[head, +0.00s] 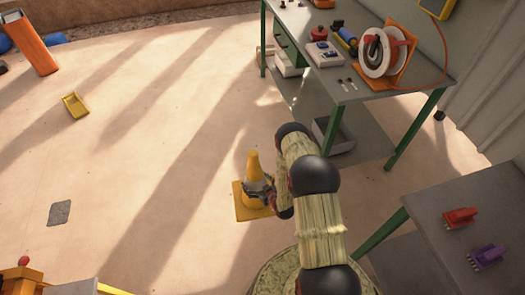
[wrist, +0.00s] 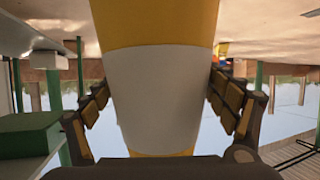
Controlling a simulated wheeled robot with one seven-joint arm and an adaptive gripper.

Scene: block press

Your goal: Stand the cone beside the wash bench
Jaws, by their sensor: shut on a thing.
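The yellow cone (head: 253,165) is upright on its square base, left of the green-legged bench and apart from it. I cannot tell whether its base touches the floor. My gripper (head: 262,190) is shut on the cone's body from the right. In the wrist view the cone (wrist: 160,85), yellow with a pale band, fills the middle between my two fingers. One bench (head: 368,106) at upper right carries a hose reel (head: 378,52); another (head: 430,215) at lower right carries a red brush and a purple brush. The frames do not label either as the wash bench.
A grey bin (head: 335,134) sits on the first bench's lower shelf. A yellow scoop-like object (head: 75,104) and a dark floor plate (head: 59,213) lie at left. An orange box-like post (head: 30,45) is at upper left. The floor between is mostly clear.

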